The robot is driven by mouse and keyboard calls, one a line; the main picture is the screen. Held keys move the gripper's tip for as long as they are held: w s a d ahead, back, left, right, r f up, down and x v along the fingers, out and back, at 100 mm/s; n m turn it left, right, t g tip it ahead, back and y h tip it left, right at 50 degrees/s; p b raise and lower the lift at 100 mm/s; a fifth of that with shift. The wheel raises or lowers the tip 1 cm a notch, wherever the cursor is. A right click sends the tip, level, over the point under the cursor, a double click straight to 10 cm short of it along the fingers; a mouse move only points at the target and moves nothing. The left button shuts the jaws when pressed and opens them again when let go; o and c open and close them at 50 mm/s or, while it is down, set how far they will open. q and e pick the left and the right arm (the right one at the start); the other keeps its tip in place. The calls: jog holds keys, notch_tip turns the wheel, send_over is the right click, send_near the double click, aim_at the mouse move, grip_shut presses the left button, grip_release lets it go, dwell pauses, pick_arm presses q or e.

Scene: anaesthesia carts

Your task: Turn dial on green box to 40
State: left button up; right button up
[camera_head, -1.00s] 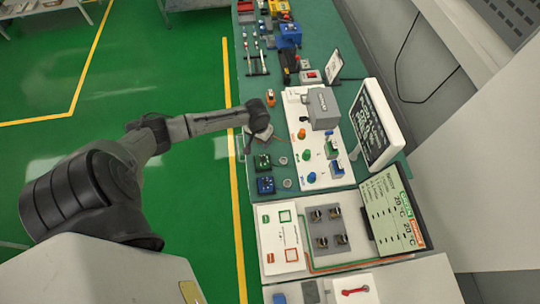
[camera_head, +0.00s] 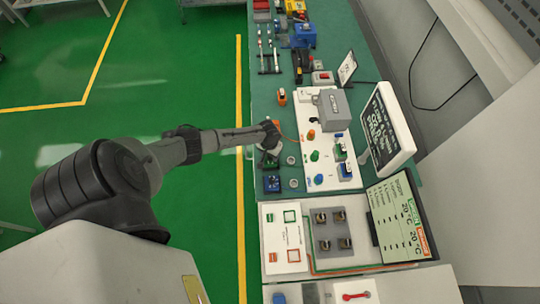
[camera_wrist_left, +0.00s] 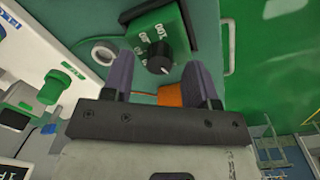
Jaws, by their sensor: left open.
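The green box (camera_wrist_left: 153,28) with its black round dial (camera_wrist_left: 158,62) shows at the top of the left wrist view. White markings surround the dial, but I cannot read its setting. My left gripper (camera_wrist_left: 159,66) is open, with one finger on each side of the dial in the picture. I cannot tell whether the fingers touch it. In the head view my left gripper (camera_head: 270,143) covers most of the green box (camera_head: 266,161). My right gripper is not in view.
A similar blue box (camera_head: 272,184) sits just in front of the green box. A white panel (camera_head: 323,172) with coloured knobs and a grey box (camera_head: 333,110) stands to the right. An orange item (camera_wrist_left: 170,93) shows between the fingers. Green floor lies left of the table.

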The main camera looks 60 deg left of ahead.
pick_arm(q)
jog(key=shift+f, duration=0.7)
jog(key=shift+c, duration=0.2)
jog(key=c, duration=0.9)
